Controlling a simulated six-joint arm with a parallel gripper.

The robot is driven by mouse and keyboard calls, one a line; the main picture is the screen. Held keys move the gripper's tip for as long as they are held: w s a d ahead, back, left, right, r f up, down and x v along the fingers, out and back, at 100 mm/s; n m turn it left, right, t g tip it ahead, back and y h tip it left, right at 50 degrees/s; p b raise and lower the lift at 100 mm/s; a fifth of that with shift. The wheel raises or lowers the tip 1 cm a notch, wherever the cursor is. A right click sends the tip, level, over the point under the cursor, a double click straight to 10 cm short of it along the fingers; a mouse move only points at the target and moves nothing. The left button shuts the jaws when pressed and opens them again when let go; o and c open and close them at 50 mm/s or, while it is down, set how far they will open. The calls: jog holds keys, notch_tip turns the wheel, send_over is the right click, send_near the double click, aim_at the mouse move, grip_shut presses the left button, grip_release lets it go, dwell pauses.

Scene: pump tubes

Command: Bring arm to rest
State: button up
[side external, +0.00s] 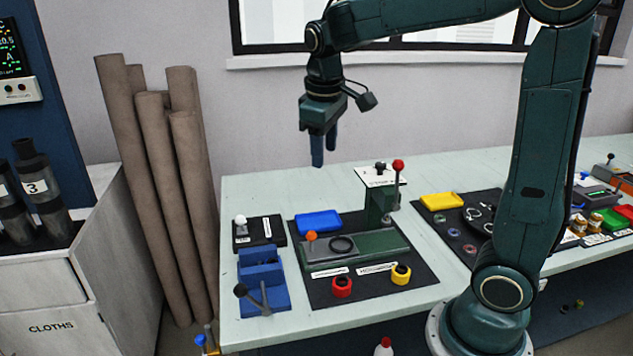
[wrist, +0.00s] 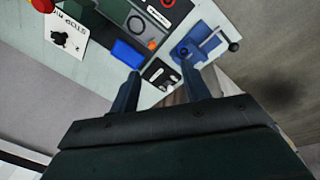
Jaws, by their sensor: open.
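My gripper (side external: 323,150) hangs in the air over the back of the table, its blue fingers pointing down. In the wrist view its two fingers (wrist: 160,90) stand apart with nothing between them. It is clear of the bench and touches nothing that I can see. Below it in the side view is the green press fixture (side external: 375,243) with a red-knobbed lever (side external: 398,166) and an orange-knobbed handle (side external: 311,237), on a black mat (side external: 330,290).
A blue clamp (side external: 262,280) with a black-knobbed lever stands at the table's left front. A blue tray (side external: 318,222), a yellow tray (side external: 441,201), and red (side external: 341,287) and yellow (side external: 400,274) rings lie on the table. Brown rolls (side external: 150,170) lean against the wall at left.

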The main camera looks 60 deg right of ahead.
jog(key=s+a+t+y, duration=0.1)
jog(key=s+a+t, duration=0.1)
jog(key=s, duration=0.6)
jog(key=s+a+f+m+t, duration=0.1)
jog(key=s+a+t, duration=0.1)
jog(key=s+a, duration=0.3)
jog(key=s, duration=0.4)
jog(key=shift+a+t+y, duration=0.25)
jog(key=shift+t+y, duration=0.05)
jog(key=shift+y, duration=0.1)
jog(key=shift+s, duration=0.1)
dwell(0.6)
